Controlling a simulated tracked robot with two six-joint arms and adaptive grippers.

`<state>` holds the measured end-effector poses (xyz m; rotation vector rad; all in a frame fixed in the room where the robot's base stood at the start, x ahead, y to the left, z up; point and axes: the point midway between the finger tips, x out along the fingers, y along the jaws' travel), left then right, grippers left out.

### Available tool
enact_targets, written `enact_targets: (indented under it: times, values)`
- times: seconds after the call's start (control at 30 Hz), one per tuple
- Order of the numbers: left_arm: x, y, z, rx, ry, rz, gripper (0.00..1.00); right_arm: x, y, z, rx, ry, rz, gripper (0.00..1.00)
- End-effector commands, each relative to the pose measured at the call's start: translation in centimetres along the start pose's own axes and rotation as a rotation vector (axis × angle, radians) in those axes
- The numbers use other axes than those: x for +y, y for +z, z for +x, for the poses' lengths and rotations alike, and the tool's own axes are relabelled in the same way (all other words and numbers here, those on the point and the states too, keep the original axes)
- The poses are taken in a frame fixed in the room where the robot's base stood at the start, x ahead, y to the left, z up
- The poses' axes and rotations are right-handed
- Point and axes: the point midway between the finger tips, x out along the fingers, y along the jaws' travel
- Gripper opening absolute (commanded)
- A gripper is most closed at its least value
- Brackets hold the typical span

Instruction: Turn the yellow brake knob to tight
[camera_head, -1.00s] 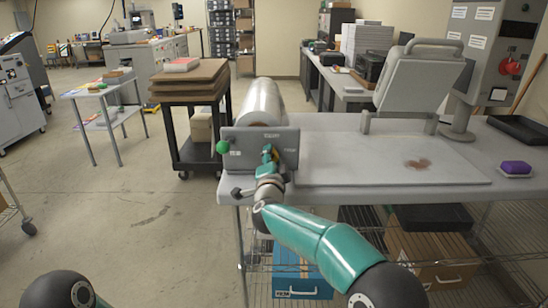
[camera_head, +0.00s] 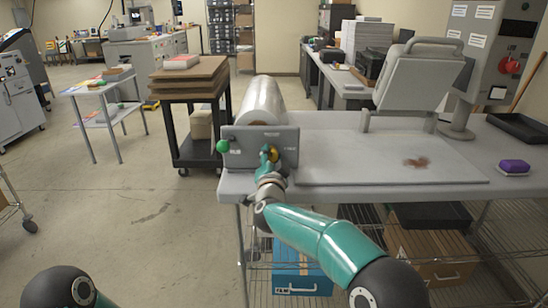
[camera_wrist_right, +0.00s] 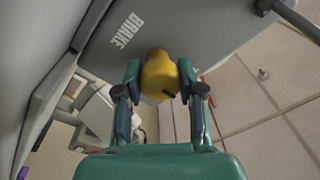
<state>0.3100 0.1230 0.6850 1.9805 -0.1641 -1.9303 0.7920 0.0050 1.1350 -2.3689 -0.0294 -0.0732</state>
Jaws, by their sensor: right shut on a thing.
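The yellow brake knob (camera_head: 273,154) is on the grey panel (camera_head: 240,158) at the left end of the table, partly hidden by my right gripper (camera_head: 267,155). In the right wrist view the rounded yellow knob (camera_wrist_right: 160,76) sits between both fingers of my right gripper (camera_wrist_right: 160,82), which is shut on it. The knob has a dark mark on its near side. The word BRAKE shows on the panel beside it. The panel's small markings in the head view are too blurred to read. My left gripper is not in view.
A green ball-shaped handle (camera_head: 222,146) stands at the panel's left edge. A clear film roll (camera_head: 262,100) lies behind the panel.

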Motion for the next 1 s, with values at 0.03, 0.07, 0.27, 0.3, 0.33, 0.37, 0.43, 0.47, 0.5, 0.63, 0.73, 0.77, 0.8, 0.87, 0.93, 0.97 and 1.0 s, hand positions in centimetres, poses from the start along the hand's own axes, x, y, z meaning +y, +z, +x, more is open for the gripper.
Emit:
enact_targets:
  times: [0.03,0.07,0.27,0.3,0.33,0.37,0.43,0.47,0.5,0.63,0.73,0.77,0.8,0.87,0.93,0.97,1.0]
  values:
    - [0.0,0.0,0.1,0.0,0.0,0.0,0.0,0.5,1.0,-0.1,-0.02,0.007,-0.004,0.03]
    - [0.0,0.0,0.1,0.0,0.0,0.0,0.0,0.5,1.0,-0.1,-0.02,0.007,-0.004,0.03]
    - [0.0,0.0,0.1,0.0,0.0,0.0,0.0,0.4,0.8,-0.1,-0.014,0.005,-0.003,0.64]
    - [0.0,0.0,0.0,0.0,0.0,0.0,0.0,0.3,0.7,-0.1,-0.013,0.005,-0.002,0.64]
    - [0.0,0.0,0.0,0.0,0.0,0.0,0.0,0.3,0.6,-0.1,-0.012,0.005,-0.002,0.64]
    - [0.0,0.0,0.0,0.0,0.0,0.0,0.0,0.3,0.6,-0.1,-0.011,0.004,-0.002,0.64]
    - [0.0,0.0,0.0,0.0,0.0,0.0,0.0,0.2,0.5,-0.1,-0.009,0.004,-0.001,0.64]
    - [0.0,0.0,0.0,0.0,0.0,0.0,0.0,0.2,0.4,-0.1,-0.008,0.003,-0.001,0.64]
    - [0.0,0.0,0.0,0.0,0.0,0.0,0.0,0.2,0.4,-0.1,-0.008,0.003,-0.001,0.64]
    - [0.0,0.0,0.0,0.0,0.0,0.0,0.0,0.1,0.3,-0.2,-0.007,0.002,-0.001,0.64]
    - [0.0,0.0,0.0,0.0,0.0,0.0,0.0,0.1,0.3,-0.8,-0.007,0.003,-0.002,0.64]
    - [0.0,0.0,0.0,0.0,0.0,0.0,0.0,0.1,0.3,-1.0,-0.007,0.003,-0.002,0.64]
    - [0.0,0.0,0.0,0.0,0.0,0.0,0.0,0.1,0.3,-1.3,-0.007,0.003,-0.001,0.64]
    - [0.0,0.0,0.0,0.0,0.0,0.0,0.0,0.1,0.3,-2.0,-0.007,0.002,-0.002,0.64]
    - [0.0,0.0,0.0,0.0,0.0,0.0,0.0,0.1,0.3,-2.9,-0.008,0.003,-0.001,0.64]
    - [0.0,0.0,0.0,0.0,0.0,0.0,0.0,0.1,0.3,-3.4,-0.008,0.002,-0.001,0.64]
    - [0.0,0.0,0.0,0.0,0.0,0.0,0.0,0.1,0.3,-4.1,-0.009,0.002,-0.002,0.64]
